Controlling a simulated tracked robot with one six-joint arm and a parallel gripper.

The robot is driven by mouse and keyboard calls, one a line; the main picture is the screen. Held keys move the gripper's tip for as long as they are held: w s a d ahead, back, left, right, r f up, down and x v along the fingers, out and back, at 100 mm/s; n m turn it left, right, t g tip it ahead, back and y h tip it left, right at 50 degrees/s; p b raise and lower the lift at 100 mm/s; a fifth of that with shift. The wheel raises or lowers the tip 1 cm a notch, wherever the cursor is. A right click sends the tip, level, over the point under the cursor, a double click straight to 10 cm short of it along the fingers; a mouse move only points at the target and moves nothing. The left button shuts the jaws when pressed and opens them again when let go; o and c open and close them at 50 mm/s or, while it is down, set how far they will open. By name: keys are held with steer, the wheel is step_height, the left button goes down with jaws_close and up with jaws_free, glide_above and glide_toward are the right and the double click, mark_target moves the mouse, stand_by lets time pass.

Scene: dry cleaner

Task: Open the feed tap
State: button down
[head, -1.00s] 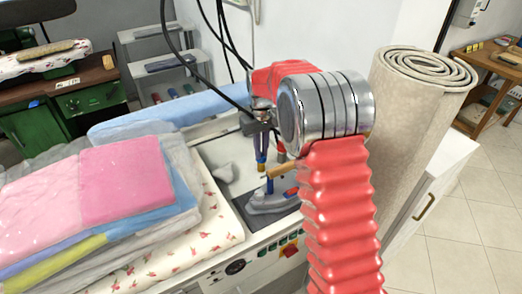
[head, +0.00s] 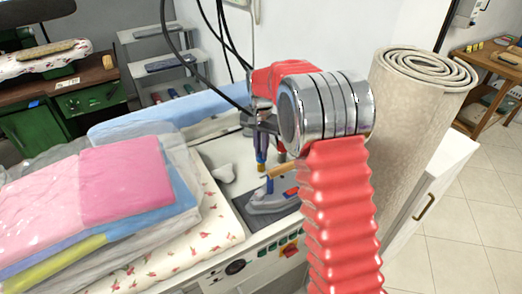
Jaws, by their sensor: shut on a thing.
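My gripper (head: 271,158) points down over the pale top of the pressing table, just above and behind an iron. One finger with a blue and gold tip shows clearly. The other is partly hidden by my wrist and the iron's handle. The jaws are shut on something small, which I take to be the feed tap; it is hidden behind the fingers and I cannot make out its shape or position. The iron (head: 272,203) has a wooden handle and blue posts. It lies below and in front of the fingertips; I cannot tell whether they touch its handle.
Bagged folded laundry (head: 125,175) lies on a floral cover (head: 222,222) left of the iron. A control panel (head: 262,258) with knobs is on the table's front. A rolled carpet (head: 415,135) stands at right. Black cables hang behind my gripper. The tiled floor at right is clear.

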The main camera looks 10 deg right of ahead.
steer(key=m, duration=0.7)
stand_by(0.5)
steer(key=c, duration=1.8)
jaws_free()
steer(key=shift+r, duration=0.1)
step_height(320, 180, up, 14)
steer(key=shift+f, duration=0.25)
